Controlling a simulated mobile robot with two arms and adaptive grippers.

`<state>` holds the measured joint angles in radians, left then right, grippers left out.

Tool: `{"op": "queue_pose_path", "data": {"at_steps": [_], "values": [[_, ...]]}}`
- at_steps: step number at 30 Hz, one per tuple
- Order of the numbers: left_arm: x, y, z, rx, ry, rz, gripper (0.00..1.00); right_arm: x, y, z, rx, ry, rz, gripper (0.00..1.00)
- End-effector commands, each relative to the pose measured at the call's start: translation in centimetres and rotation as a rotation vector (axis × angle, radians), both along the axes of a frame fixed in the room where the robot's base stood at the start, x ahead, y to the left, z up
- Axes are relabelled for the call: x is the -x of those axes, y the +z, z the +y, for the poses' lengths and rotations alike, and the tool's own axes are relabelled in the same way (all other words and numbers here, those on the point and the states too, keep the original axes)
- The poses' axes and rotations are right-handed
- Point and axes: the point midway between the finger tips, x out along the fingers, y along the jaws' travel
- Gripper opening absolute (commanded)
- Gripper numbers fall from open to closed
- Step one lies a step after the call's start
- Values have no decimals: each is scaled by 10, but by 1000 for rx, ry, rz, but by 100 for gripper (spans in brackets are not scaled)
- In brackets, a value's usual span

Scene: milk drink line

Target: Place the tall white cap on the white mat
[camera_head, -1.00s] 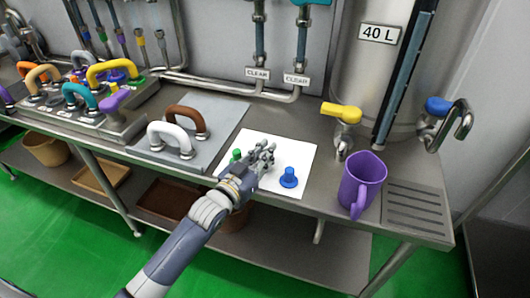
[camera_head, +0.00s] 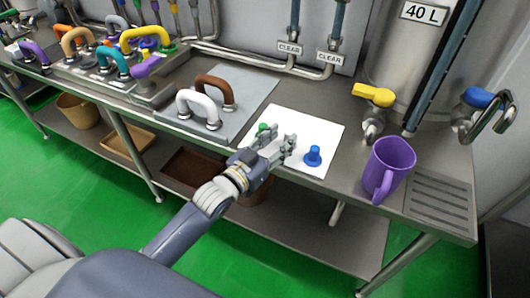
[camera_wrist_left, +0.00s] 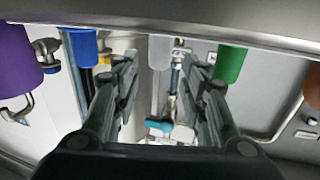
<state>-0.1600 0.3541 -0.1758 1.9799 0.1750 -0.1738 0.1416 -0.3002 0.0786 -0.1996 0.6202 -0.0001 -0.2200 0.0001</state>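The white mat (camera_head: 307,122) lies on the steel table, with a green cap (camera_head: 263,128) on its left side and a blue cap (camera_head: 313,156) on its right. My left gripper (camera_head: 277,139) is low over the mat between these two caps. In the left wrist view, the tall white cap (camera_wrist_left: 160,52) stands upright between the spread fingers of the left gripper (camera_wrist_left: 160,62), with a gap on each side. The blue cap (camera_wrist_left: 83,48) and green cap (camera_wrist_left: 230,63) flank it there. In the head view the white cap is hard to make out against the mat. My right gripper is not in view.
A purple jug (camera_head: 386,168) stands right of the mat, beside a slotted drain plate (camera_head: 436,203). A grey board with a white handle (camera_head: 200,104) and a brown handle (camera_head: 216,88) lies to the left. A tank with a yellow-handled tap (camera_head: 374,95) stands behind.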

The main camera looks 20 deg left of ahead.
Motion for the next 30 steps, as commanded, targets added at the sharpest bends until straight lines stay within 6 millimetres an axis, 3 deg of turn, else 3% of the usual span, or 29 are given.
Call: {"op": "queue_pose_path", "data": {"at_steps": [6,12,30], "values": [[37,-1,10,-1,-1,2,40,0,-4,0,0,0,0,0],[57,-1,16,1,0,1,40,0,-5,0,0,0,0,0],[64,1,18,0,0,-1,40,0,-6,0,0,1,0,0]]}}
